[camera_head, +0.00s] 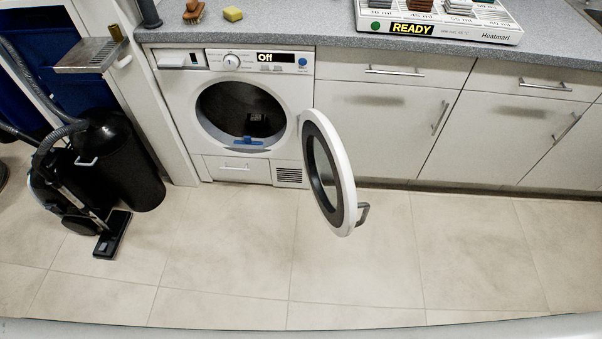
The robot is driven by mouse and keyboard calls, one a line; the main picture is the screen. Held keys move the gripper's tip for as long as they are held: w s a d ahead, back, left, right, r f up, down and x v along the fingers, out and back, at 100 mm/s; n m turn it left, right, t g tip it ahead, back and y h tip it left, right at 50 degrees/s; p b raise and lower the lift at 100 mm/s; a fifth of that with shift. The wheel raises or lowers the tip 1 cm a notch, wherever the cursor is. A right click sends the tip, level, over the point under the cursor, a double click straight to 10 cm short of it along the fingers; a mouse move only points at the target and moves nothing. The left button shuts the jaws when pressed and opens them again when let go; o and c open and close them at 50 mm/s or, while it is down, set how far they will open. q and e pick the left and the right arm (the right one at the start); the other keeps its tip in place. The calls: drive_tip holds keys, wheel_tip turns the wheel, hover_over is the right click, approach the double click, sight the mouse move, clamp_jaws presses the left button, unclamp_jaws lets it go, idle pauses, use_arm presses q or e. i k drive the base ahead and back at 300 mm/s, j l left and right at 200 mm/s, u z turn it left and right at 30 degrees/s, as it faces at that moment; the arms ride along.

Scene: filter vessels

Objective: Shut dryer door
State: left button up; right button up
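The white dryer (305,118) stands under the grey counter, and its display reads "Off". Its round door (343,165) is hinged on the right side of the opening and stands wide open, swung out towards me. A grey handle (363,213) sticks out from the door's lower right. The dark drum (222,103) is exposed, with a small black thing (257,123) inside and a blue piece (249,141) at the lower rim. Neither of my grippers is in view.
A black bin (128,165) and a vacuum cleaner (68,200) stand on the left. White cabinets (385,130) line the right. The tiled floor ahead is clear.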

sight(311, 122)
drive_tip(key=i+l+u, duration=0.15)
drive_tip(key=l+u, duration=0.3)
drive_tip(key=i+l+u, duration=0.15)
drive_tip(key=l+u, duration=0.75)
drive_tip(key=l, duration=1.35)
drive_tip(key=k+l, duration=0.2)
drive_tip(key=l, duration=0.15)
drive_tip(key=k+l+z, duration=0.1)
drive_tip(key=l, duration=0.3)
drive_tip(key=k+l, duration=0.5)
drive_tip(key=l, duration=0.25)
drive_tip(key=z, duration=0.05)
